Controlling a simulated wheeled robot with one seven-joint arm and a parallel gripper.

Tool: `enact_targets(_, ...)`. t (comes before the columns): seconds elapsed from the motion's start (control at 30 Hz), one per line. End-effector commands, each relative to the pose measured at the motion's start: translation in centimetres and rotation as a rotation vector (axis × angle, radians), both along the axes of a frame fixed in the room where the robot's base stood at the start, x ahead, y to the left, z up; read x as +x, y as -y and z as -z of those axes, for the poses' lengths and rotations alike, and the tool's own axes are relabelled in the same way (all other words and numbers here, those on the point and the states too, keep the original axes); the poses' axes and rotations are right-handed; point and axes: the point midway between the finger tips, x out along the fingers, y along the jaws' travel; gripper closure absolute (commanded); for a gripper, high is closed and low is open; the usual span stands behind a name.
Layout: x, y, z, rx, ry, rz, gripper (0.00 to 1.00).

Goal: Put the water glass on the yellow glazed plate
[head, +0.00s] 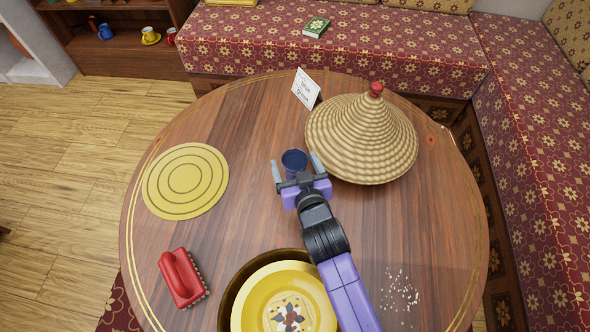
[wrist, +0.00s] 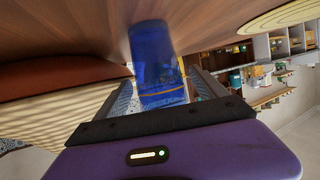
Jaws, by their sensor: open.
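My gripper (head: 296,166) is open, with one finger on each side of the glass. In the wrist view the blue glass (wrist: 158,65) shows between the two open fingers (wrist: 165,95); I cannot tell whether either finger touches it. The yellow glazed plate (head: 252,292), with a flower pattern in its centre, is at the front of the table, left of my arm. Its lower part is cut off by the picture edge.
The plate sits on a dark round tray (head: 232,287). A woven cone lid (head: 362,140) stands close right of the glass, with a white card (head: 305,89) behind. A yellow ringed mat (head: 186,181), red brush (head: 182,278) and crumbs (head: 400,290) are on the table. Middle left is clear.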

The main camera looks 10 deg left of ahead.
Motion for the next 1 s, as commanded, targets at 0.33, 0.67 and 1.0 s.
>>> enact_targets(0.33, 0.1, 0.0, 0.1, 0.0, 0.0, 0.0, 0.42)
enact_targets(0.67, 0.1, 0.0, 0.0, 0.0, 0.001, 0.0, 0.97)
enact_targets(1.0, 0.1, 0.0, -1.0, 0.001, 0.003, 0.0, 0.97)
